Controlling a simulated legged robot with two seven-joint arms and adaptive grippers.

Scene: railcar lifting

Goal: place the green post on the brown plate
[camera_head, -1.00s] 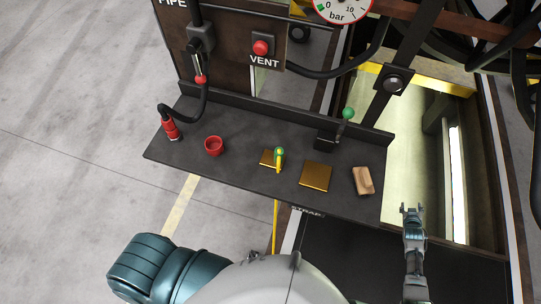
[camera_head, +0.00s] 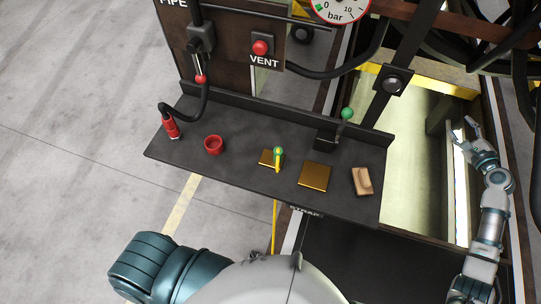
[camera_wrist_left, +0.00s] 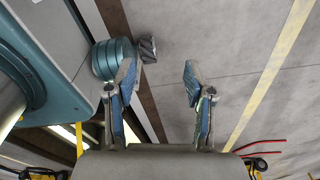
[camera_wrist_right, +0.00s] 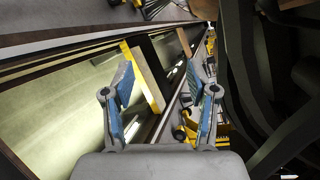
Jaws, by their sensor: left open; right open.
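My right gripper (camera_head: 464,131) is open and empty, beyond the shelf's right end and far from both. It shows open in the right wrist view (camera_wrist_right: 160,82). My left gripper (camera_wrist_left: 160,80) is open and empty over floor in the left wrist view. The head view does not show it.
The dark shelf (camera_head: 230,165) also holds a red cup (camera_head: 213,145), a red nozzle on a hose (camera_head: 171,128), a wooden block (camera_head: 362,181) and a green-knobbed lever (camera_head: 348,114). A raised back edge borders the shelf. A yellow strap (camera_head: 275,225) hangs at the front.

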